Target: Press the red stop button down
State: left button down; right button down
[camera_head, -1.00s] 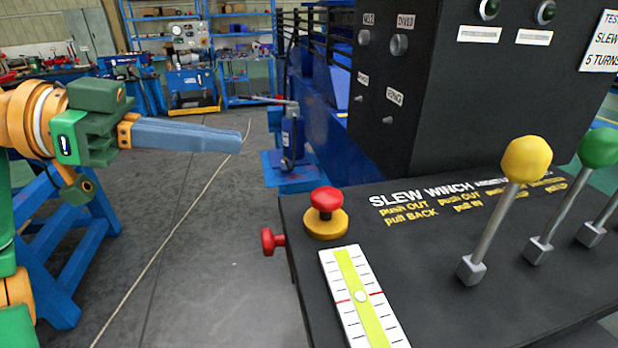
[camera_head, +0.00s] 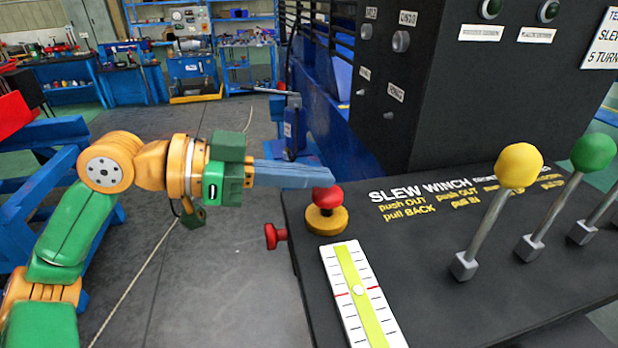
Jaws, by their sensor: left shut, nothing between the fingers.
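The red stop button (camera_head: 327,197) is a mushroom knob on a round yellow base (camera_head: 326,222). It stands at the left rear corner of the black console top (camera_head: 440,270). My left gripper (camera_head: 332,180) is shut and empty, its blue-grey fingers pointing right. In the picture its fingertips overlap the upper edge of the red button; I cannot tell whether they touch it or are above or behind it. My right gripper is out of view.
A second red knob (camera_head: 275,236) sticks out of the console's left side. A white and yellow level scale (camera_head: 360,292) lies in front of the button. Levers with a yellow ball (camera_head: 519,166) and a green ball (camera_head: 594,152) stand to the right.

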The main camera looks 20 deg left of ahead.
pick_arm(q)
jog(key=shift+f, duration=0.25)
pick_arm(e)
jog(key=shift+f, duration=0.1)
